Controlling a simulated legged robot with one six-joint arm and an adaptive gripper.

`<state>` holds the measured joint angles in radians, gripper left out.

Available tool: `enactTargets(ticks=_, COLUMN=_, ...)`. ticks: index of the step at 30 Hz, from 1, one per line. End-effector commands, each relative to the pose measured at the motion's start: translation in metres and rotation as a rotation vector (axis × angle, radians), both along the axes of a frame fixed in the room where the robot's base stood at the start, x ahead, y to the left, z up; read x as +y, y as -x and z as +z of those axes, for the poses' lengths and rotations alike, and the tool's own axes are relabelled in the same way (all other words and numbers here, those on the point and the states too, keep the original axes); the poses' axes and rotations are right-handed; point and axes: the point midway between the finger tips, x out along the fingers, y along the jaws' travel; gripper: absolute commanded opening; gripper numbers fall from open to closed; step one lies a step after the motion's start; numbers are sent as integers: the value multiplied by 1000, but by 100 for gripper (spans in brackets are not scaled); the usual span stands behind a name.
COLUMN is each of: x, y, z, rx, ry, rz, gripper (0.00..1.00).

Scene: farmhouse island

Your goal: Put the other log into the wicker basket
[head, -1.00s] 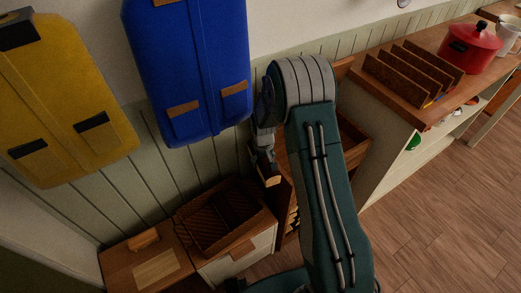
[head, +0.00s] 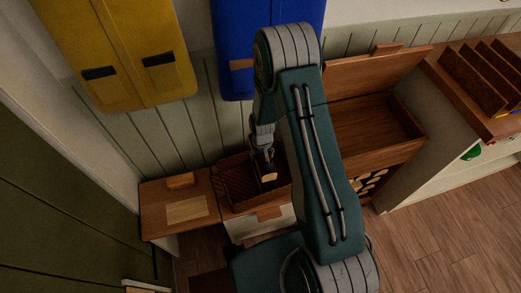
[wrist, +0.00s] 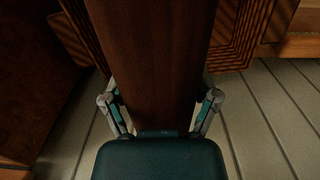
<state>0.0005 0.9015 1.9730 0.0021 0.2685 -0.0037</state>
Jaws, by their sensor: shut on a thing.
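The log is a dark reddish-brown piece that fills the upper middle of the wrist view (wrist: 155,60). In the head view its pale cut end (head: 268,177) shows below my gripper (head: 264,152). My gripper is shut on the log, with a finger on either side of it in the wrist view (wrist: 160,108). The brown wicker basket (head: 234,190) sits on a low cabinet against the wall. The log hangs over the basket's right part, apparently above it. The basket's weave also shows in the wrist view (wrist: 238,38). My arm hides the basket's right side; I cannot see a log inside.
A small wooden-topped cabinet (head: 150,211) stands left of the basket. An open wooden chest (head: 365,125) with a raised lid stands to the right, with firewood stacked beneath it (head: 370,184).

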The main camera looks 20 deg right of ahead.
Motion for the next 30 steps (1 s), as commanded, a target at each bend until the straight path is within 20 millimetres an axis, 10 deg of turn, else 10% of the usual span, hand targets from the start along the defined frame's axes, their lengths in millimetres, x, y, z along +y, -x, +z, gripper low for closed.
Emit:
enactTargets(ticks=29, x=0, y=0, z=-60, rx=-2, ry=0, rz=-1, gripper=17)
enactTargets(ticks=30, x=0, y=0, z=-60, rx=-1, ry=0, rz=-1, gripper=87)
